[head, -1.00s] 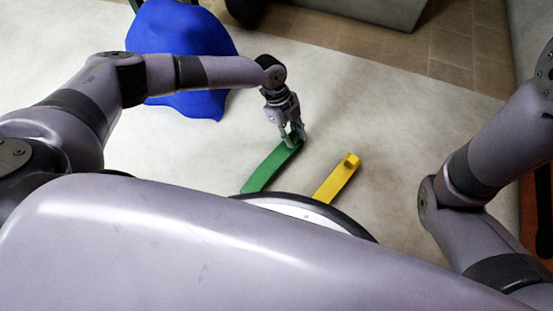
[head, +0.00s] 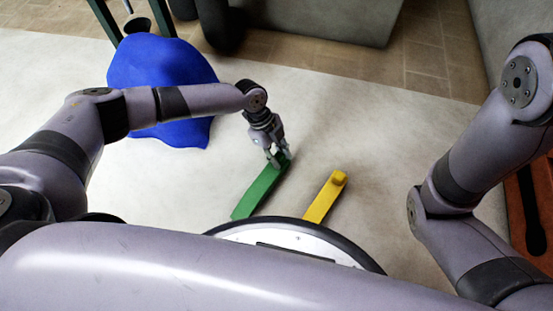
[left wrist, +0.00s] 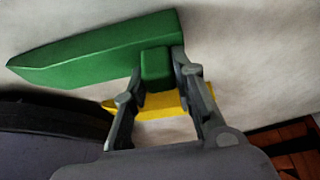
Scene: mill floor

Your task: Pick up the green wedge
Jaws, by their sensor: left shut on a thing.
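The green wedge (head: 258,190) is a long tapered bar in front of my base in the head view, its far, thick end at my left gripper (head: 279,161). In the left wrist view the wedge (left wrist: 90,53) spans the upper left, and a raised green block on it sits between the two fingers of the left gripper (left wrist: 158,72). The left gripper is shut on that block. I cannot tell whether the wedge touches the floor. My right arm shows at the right, but its gripper is out of the picture.
A yellow wedge (head: 326,196) lies on the pale floor just right of the green one; it also shows behind the fingers in the left wrist view (left wrist: 164,105). A blue draped thing (head: 160,85) lies beyond my left arm. Pale floor (head: 370,130) is clear to the right.

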